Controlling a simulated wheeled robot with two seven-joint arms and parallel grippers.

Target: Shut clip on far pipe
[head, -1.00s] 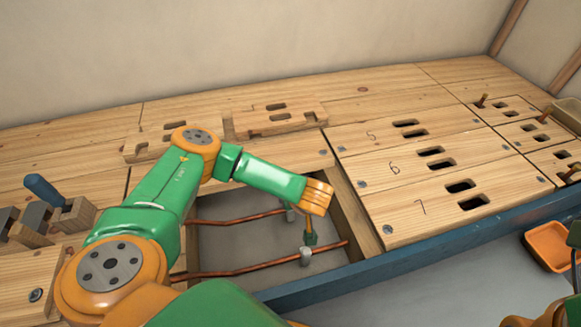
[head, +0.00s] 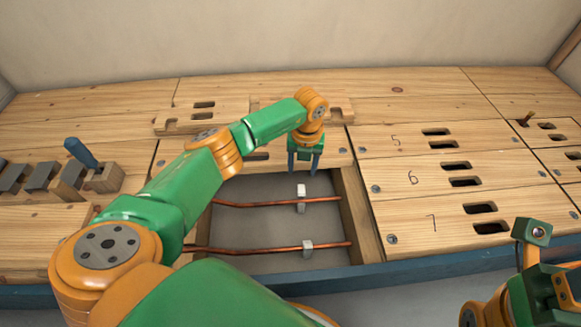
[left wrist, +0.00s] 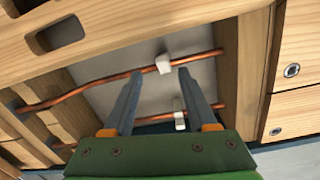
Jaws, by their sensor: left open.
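The far copper pipe (head: 250,204) runs across the open recess. A pale clip (head: 301,196) sits on it right of the middle and stands taller than the near clip; I cannot tell for sure how its top part lies. My left gripper (head: 303,170) is open and empty, pointing down just above and behind this clip. In the left wrist view, the far clip (left wrist: 163,64) shows beyond the spread fingers (left wrist: 158,74), touching neither. The near copper pipe (head: 255,250) carries a lower pale clip (head: 307,248). My right gripper's fingers do not show.
Slotted boards marked 5, 6 and 7 (head: 413,205) lie right of the recess. Loose slotted wooden pieces (head: 205,116) lie behind it. A blue-handled tool (head: 80,152) stands in wooden blocks at the left. The blue front edge (head: 400,270) borders the bench.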

